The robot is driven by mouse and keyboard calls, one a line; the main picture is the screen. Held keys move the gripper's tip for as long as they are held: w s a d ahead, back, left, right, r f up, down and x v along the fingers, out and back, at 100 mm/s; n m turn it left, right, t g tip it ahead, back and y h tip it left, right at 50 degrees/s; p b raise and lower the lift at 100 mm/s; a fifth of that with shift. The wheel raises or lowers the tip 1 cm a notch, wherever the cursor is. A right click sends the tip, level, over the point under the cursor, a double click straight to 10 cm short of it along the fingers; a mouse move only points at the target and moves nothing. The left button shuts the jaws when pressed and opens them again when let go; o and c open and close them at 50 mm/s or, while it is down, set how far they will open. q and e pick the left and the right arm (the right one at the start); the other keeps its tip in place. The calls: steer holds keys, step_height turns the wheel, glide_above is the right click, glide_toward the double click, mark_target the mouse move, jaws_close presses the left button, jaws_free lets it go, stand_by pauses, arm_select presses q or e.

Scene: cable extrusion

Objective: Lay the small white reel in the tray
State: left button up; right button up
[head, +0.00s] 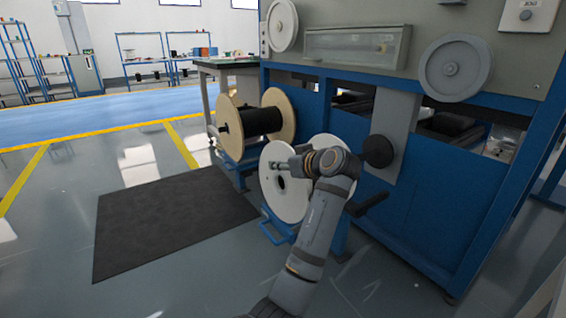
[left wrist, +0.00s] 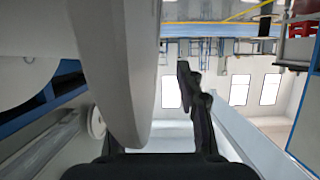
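A white reel (head: 268,192) stands upright on a blue floor stand beside the machine, the only loose-looking white reel I make out. My left gripper (head: 278,166) overlaps it in the head view and points left. In the left wrist view a pale disc edge (left wrist: 125,70) hangs very close, beside one dark finger (left wrist: 190,95) of mine. A gap shows between this finger and the disc; the other finger is mostly hidden. Nothing is visibly clamped. I cannot tell whether the disc is touched. I cannot make out a tray. My right gripper is not in view.
The blue-framed machine (head: 383,160) fills the right, with white wheels (head: 455,68) on its face. A wooden-flanged reel (head: 280,112) with black cable stands behind the white one. A dark mat (head: 165,220) lies on open floor at left. Shelves (head: 143,55) stand far back.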

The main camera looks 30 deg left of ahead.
arm_select(q)
step_height(320, 180, up, 10)
stand_by(0.4)
steer(key=shift+f, duration=0.1)
